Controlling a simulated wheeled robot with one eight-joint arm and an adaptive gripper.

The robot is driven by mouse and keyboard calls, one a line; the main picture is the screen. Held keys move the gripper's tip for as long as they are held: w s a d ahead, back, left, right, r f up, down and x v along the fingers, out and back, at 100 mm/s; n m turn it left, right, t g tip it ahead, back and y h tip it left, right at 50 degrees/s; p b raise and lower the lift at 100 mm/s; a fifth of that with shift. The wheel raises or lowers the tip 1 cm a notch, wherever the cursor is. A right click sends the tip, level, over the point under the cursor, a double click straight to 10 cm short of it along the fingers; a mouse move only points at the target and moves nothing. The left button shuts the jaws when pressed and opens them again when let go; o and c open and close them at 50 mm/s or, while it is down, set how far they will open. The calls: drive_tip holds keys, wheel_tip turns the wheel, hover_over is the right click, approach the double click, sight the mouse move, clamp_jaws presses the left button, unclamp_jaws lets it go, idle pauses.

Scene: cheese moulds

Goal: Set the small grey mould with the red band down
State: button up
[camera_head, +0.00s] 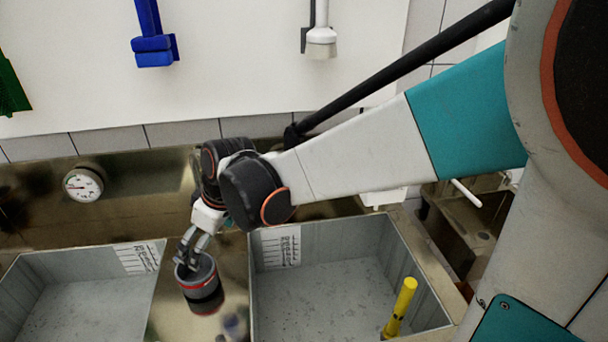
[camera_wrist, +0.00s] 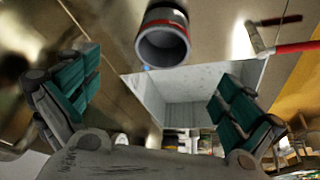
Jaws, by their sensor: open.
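The small grey mould with the red band (camera_head: 199,283) is upright on the steel strip between two grey basins, with its dark reflection below it. My gripper (camera_head: 190,255) is at its rim from above, and the fingers partly cover its mouth in the head view. In the wrist view the mould (camera_wrist: 163,44) is at the top centre, its open mouth towards the camera. There, the two teal-padded fingers of my gripper (camera_wrist: 160,70) are wide apart, with clear space between each and the mould. Whether a finger touches the rim cannot be told.
A left basin (camera_head: 150,290) and a right basin (camera_head: 262,300) flank the strip. A yellow handle (camera_head: 402,303) rises in the right basin. A gauge (camera_head: 83,185) is on the back steel wall. A red-handled tool (camera_wrist: 290,48) lies at the upper right in the wrist view.

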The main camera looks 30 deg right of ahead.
drive_tip(key=s+d+r+m+t+h, duration=0.1)
drive_tip(key=s+d+r+m, duration=0.1)
drive_tip(key=s+d+m, duration=0.2)
drive_tip(key=s+d+r+m+t+h, duration=0.1)
drive_tip(key=s+d+r+m+t, duration=0.1)
drive_tip(key=s+d, duration=0.6)
drive_tip(key=s+r+m, duration=0.1)
drive_tip(key=s+m, duration=0.1)
drive_tip(key=s, duration=0.2)
drive_tip(key=shift+s+d+r+t+h, duration=0.15)
drive_tip(key=shift+s+r+t+h, duration=0.15)
drive_tip(key=shift+r+h, duration=0.1)
drive_tip(key=shift+f, duration=0.1)
drive_tip(key=shift+f+b, duration=0.45)
